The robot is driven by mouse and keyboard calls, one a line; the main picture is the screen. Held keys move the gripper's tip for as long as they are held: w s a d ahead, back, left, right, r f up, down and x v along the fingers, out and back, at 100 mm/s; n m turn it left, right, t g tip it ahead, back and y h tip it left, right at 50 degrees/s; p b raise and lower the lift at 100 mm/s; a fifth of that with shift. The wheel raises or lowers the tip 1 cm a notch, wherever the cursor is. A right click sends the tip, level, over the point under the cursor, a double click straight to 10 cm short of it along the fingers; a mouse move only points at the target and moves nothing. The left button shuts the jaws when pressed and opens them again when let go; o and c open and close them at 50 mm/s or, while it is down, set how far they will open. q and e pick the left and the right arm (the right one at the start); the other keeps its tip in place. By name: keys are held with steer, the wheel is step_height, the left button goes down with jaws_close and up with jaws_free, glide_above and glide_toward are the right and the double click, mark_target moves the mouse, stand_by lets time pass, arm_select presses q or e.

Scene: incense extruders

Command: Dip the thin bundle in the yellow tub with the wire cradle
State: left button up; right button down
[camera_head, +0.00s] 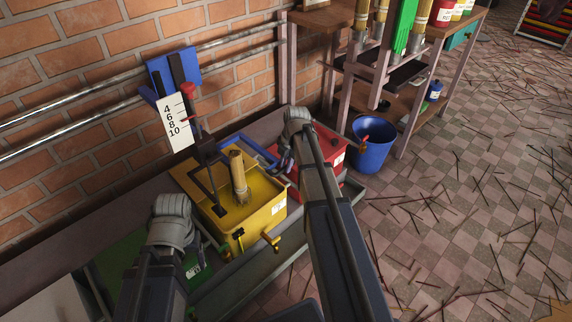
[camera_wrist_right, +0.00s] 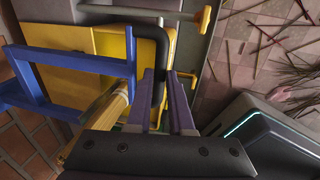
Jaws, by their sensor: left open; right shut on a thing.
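The yellow tub (camera_head: 265,221) stands on the bench below the brick wall, with yellow contents inside. A tan stick bundle (camera_head: 238,172) stands nearly upright in it; it also shows in the right wrist view (camera_wrist_right: 108,112). A dark bar with a flat foot (camera_head: 207,181) slants into the tub beside the bundle. I cannot pick out the wire cradle clearly. My right gripper (camera_wrist_right: 167,88) is shut on a dark bent bar (camera_wrist_right: 165,38) at the tub's edge; its fingertips are mostly hidden in the head view. My left gripper (camera_head: 176,212) is open left of the tub, its fingers largely hidden.
A red tub (camera_head: 325,158) sits behind my right arm. A blue frame (camera_wrist_right: 50,58) lies close to my right gripper. A white depth scale (camera_head: 174,124) hangs on the wall rails. A blue bucket (camera_head: 372,146) stands on the floor, which is strewn with sticks.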

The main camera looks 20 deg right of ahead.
step_height(320, 180, down, 3)
steer(key=b, duration=0.2)
steer(key=shift+f+b, duration=0.2)
steer(key=shift+b, duration=0.15)
steer(key=c, duration=0.8)
jaws_free()
steer(key=shift+r, duration=0.1)
steer(key=r+p, duration=0.2)
steer(key=s+r+p, duration=0.1)
steer(key=r+p, duration=0.4)
steer(key=shift+s+d+r+p, duration=0.25)
steer(key=shift+p, duration=0.15)
